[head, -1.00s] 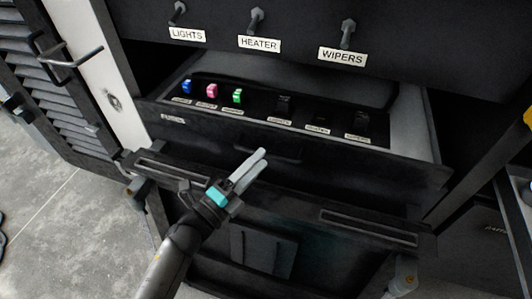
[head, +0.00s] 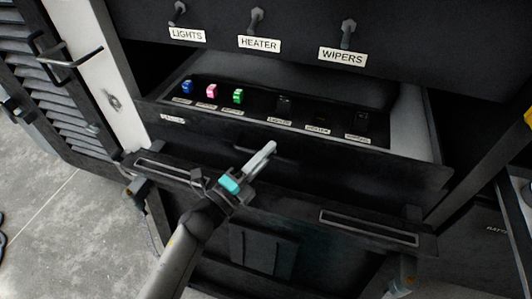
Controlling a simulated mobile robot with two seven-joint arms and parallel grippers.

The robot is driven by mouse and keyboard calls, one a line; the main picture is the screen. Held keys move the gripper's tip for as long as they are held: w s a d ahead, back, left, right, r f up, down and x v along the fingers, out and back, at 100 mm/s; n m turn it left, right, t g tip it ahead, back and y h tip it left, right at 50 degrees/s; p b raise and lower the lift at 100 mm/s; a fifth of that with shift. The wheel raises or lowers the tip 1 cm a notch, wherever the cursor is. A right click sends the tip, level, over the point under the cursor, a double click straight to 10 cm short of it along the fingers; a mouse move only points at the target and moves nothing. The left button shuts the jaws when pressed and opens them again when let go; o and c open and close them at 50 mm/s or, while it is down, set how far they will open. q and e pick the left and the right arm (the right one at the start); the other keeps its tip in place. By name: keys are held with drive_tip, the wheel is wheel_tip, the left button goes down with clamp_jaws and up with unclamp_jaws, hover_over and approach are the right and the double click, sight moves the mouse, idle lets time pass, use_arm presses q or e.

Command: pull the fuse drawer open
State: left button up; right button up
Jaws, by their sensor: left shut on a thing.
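The dark fuse drawer (head: 330,152) stands pulled out below the labelled switch panel, and its inside shows. Blue (head: 187,87), pink (head: 211,90) and green (head: 238,96) fuses stand in a row at its left, with darker sockets or fuses to the right. The drawer's dark handle (head: 288,157) is on the middle of its front and is partly hidden by my fingers. My left gripper (head: 268,148) is at the handle with its fingers shut on it. My right gripper is not in view.
Above the drawer, the panel (head: 300,18) carries switches labelled LIGHTS, HEATER and WIPERS. A dark ledge with slots (head: 368,228) lies below and in front of the drawer. A louvred door (head: 48,110) stands at the left, with bare grey floor (head: 50,210) below it.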

use_arm(q)
clamp_jaws()
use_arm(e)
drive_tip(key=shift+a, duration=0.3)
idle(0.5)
